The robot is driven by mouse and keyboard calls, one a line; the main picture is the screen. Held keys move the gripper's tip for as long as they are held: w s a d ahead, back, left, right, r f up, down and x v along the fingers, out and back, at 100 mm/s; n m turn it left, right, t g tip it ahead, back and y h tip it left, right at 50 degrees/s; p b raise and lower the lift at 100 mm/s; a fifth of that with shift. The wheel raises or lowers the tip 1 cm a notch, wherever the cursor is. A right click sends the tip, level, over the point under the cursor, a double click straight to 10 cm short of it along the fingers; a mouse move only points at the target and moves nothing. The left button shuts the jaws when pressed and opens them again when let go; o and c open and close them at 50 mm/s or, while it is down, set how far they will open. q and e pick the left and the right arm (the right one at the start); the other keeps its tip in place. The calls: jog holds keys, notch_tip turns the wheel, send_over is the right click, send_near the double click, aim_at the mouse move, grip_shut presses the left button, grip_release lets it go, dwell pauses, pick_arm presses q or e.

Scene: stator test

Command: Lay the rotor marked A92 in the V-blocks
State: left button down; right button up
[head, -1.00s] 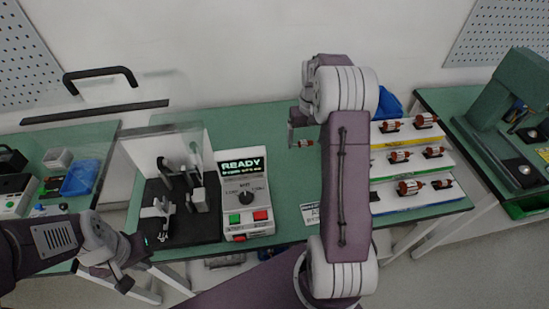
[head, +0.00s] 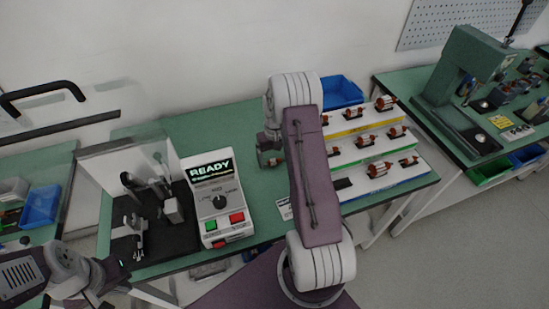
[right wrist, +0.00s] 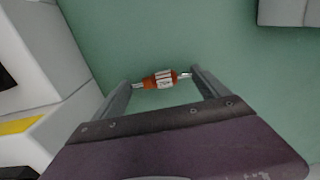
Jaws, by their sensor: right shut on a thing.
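My right gripper (head: 270,157) is shut on a rotor with an orange-brown body and white label (right wrist: 161,80). In the right wrist view the rotor lies crosswise between the two fingers, gripped at its shaft ends above the green bench; its marking is too small to read. In the head view the arm hides most of it. The V-blocks seem to be among the dark and grey fixtures (head: 165,200) on the black base of the tester, left of the held rotor. My left gripper (head: 122,278) is at the lower left, away from the rotors; its jaws are unclear.
The control box (head: 218,197) reads READY. A clear raised guard (head: 75,120) stands at the left. A stepped rack (head: 405,172) holds several rotors right of my arm, with a blue bin (head: 342,92) behind it. The bench (head: 225,125) behind the control box is clear.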

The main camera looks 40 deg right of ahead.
aim_at(275, 159)
jog(key=shift+f, duration=0.1)
jog(key=o, duration=1.3)
jog(key=shift+r, duration=0.3)
notch_tip(275, 159, up, 12)
jog(key=shift+p, duration=0.3)
jog(key=shift+f, duration=0.15)
